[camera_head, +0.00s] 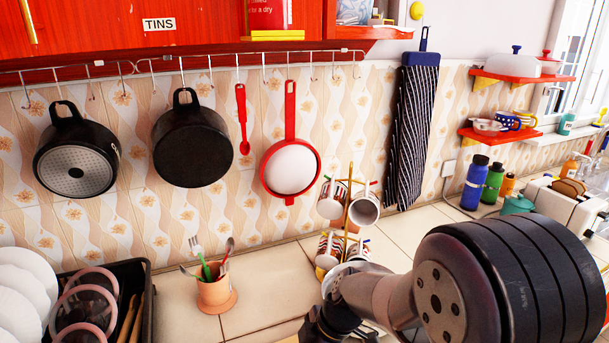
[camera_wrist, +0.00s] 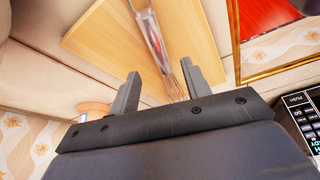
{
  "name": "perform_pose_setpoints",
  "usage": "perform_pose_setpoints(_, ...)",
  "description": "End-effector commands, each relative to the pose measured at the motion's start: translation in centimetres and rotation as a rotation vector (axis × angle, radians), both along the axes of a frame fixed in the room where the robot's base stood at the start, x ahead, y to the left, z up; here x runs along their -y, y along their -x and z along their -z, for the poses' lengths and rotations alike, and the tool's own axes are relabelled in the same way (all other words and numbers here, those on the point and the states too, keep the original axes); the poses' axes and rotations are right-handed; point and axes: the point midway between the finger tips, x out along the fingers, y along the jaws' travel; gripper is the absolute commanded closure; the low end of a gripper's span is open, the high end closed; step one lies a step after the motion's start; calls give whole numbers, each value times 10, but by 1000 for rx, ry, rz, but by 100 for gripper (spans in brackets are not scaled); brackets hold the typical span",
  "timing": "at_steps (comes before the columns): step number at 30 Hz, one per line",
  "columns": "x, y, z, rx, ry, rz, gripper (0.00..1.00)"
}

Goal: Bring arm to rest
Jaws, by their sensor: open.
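My gripper (camera_wrist: 158,92) shows in the wrist view with its two grey fingers apart and nothing between them that it grips. Beyond the fingers, a wooden board (camera_wrist: 112,45) lies on the counter with a fork-like utensil (camera_wrist: 160,45) on it. The utensil appears apart from the fingers, though the exact gap cannot be told. In the head view my arm reaches in from the right, low over the counter. The fingers are hidden there at the bottom edge.
Two black pans (camera_head: 192,140) (camera_head: 77,160), a red spoon (camera_head: 241,120) and a red sieve (camera_head: 291,165) hang from the rail (camera_head: 150,62). A mug stand (camera_head: 347,215), a utensil pot (camera_head: 216,292) and a dish rack (camera_head: 148,300) stand near my arm. Counter left of the mugs is partly clear.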

Motion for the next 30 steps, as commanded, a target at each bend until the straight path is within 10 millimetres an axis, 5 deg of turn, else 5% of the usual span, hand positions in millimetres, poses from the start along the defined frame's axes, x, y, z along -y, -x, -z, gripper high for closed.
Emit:
perform_pose_setpoints(20, 3, -1, 42, 4, -2, 1, 55)
perform_pose_setpoints(30, 32, -5, -29, 7, -2, 2, 55)
